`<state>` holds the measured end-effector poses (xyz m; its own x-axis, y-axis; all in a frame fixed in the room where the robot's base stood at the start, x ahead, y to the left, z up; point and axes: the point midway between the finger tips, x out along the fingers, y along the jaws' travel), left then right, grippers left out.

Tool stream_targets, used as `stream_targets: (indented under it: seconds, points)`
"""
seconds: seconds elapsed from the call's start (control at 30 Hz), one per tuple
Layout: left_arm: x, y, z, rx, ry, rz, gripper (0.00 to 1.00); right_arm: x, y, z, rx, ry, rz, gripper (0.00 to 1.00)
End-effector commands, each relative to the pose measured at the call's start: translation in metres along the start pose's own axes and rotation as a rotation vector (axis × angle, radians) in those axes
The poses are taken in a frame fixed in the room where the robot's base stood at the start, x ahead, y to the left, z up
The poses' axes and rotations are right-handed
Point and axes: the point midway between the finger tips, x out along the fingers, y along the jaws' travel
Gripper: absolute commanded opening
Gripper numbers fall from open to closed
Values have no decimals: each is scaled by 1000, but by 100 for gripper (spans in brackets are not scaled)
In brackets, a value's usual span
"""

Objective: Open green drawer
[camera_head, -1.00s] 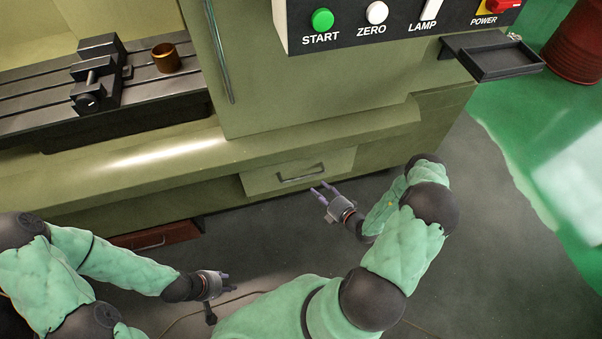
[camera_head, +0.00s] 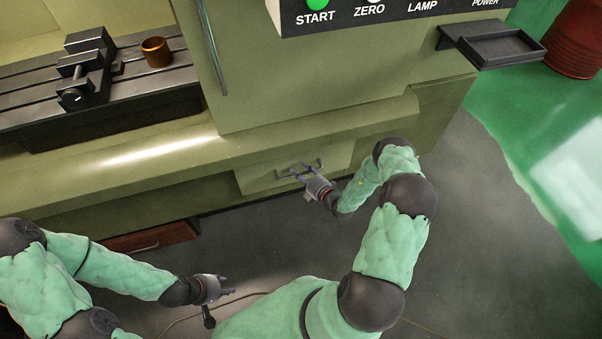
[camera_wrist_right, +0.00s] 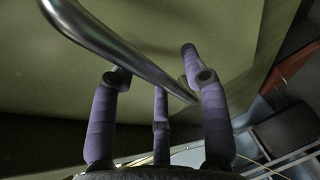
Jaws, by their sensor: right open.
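The green drawer (camera_head: 258,179) is a closed olive-green front low on the machine, with a dark bar handle (camera_head: 285,173). My right gripper (camera_head: 305,169) is open at the right part of this handle, its fingers pointing at the drawer front. In the right wrist view the metal handle (camera_wrist_right: 120,52) runs diagonally close in front of the open purple fingers (camera_wrist_right: 160,95). I cannot tell whether the fingers touch it. My left gripper (camera_head: 226,286) is low in the head view, away from the drawer, over the floor; its opening is too small to tell.
A red-brown drawer (camera_head: 150,240) shows low at the left. A black tray (camera_head: 500,50) juts out at the upper right, by a red barrel (camera_head: 575,42). The control panel (camera_head: 390,15) overhangs above. Grey floor (camera_head: 480,240) is clear at the right.

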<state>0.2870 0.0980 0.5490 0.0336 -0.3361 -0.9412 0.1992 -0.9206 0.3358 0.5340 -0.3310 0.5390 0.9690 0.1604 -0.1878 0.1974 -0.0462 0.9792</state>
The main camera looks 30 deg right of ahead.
Motion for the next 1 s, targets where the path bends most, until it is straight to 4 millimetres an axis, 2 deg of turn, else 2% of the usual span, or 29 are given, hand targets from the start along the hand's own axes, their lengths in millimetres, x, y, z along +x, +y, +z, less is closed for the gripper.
stream_targets:
  seconds: [0.13,0.17,0.3,0.67,0.87,1.0]
  points:
    - [0,0,0,0,0,0,40,0,0,0,0,0,0,46]
    - [0,0,0,0,0,0,40,0,0,0,0,0,0,40]
    - [0,0,0,0,0,0,40,0,0,0,0,0,0,1]
    - [-2,1,0,0,0,0,40,-4,-1,-1,1,-1,-1,0]
    - [-8,3,0,0,0,0,40,-22,-4,-8,3,-1,-4,0]
    - [-15,5,1,0,0,0,40,-42,-8,-16,5,-3,-5,0]
